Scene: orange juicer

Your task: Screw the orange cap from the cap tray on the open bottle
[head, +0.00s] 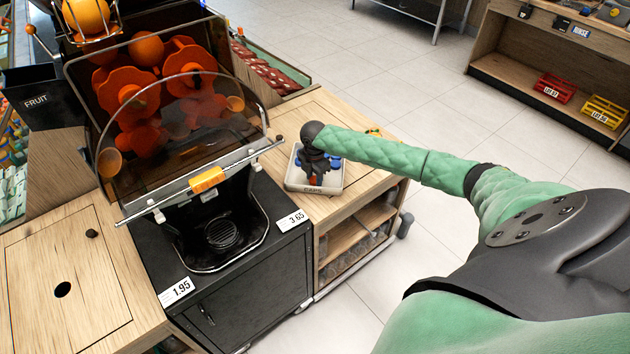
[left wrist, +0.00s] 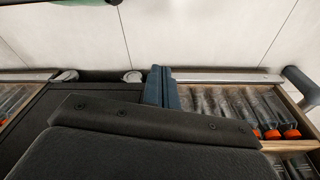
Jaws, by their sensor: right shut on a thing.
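The cap tray (head: 293,178), pale with a "CAPS" label, stands on the wooden counter right of the juicer. Blue caps (head: 333,161) show in it. My right gripper (head: 315,178) points down over the tray, shut on an orange cap (head: 316,181) that is mostly hidden by the fingers. I cannot tell whether the cap is clear of the tray. My left gripper (left wrist: 161,86) shows in the left wrist view with its two fingers together and nothing seen between them. I cannot make out an open bottle in either view.
The juicer (head: 165,110) with its clear cover stands at left; its bay over the drip grid (head: 222,235) looks empty. Bottles with orange tops (left wrist: 272,134) lie on a shelf in the left wrist view. Red (head: 556,88) and yellow (head: 604,110) crates sit far right.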

